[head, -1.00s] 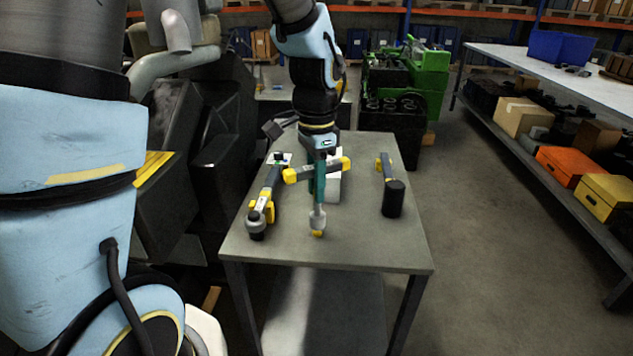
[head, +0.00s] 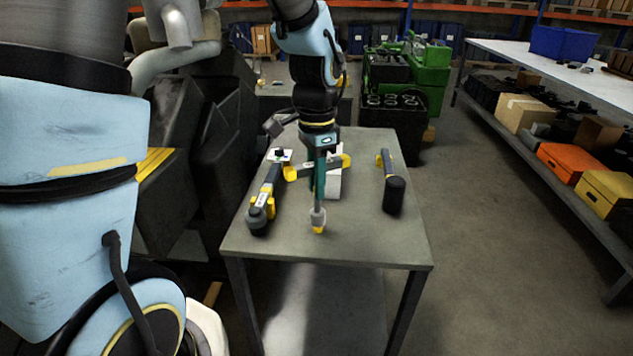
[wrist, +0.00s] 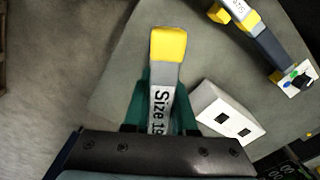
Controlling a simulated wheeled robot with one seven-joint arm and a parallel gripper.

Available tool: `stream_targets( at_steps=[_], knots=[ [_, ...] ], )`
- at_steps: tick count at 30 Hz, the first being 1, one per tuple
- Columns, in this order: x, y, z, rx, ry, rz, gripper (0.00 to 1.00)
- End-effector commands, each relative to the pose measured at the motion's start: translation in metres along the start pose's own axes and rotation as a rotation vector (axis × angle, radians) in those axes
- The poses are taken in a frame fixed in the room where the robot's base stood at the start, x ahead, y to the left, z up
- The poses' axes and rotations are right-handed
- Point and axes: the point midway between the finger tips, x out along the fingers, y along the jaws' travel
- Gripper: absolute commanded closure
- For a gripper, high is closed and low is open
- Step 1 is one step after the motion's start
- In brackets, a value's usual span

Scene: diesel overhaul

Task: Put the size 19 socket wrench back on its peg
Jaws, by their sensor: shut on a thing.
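My gripper (head: 319,178) has green fingers shut on the size 19 socket wrench (head: 304,172), over the middle of the table. The wrench has a grey bar with yellow ends, and a shaft that hangs down to a pale socket with a yellow tip (head: 318,222). Whether the tip touches the table I cannot tell. In the wrist view, one yellow end and the grey bar (wrist: 163,85) with a partly covered "Size 1" label show between the fingers. The rest is hidden by the gripper. I cannot make out the peg.
On the table (head: 355,235) a yellow-grey tool (head: 266,195) lies left and a black-headed mallet (head: 392,185) right. A white block (wrist: 230,112) is beside the gripper. A small white plate with coloured dots (wrist: 294,78) lies near the left tool. A shelf bench (head: 560,90) stands right.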

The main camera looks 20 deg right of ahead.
Motion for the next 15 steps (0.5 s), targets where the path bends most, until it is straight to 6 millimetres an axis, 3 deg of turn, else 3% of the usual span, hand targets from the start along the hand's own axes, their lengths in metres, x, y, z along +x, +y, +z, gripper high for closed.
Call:
stream_targets(
  at_steps=[15],
  knots=[
    [0.020,0.000,0.000,0.000,0.000,0.000,1.00]
  ],
)
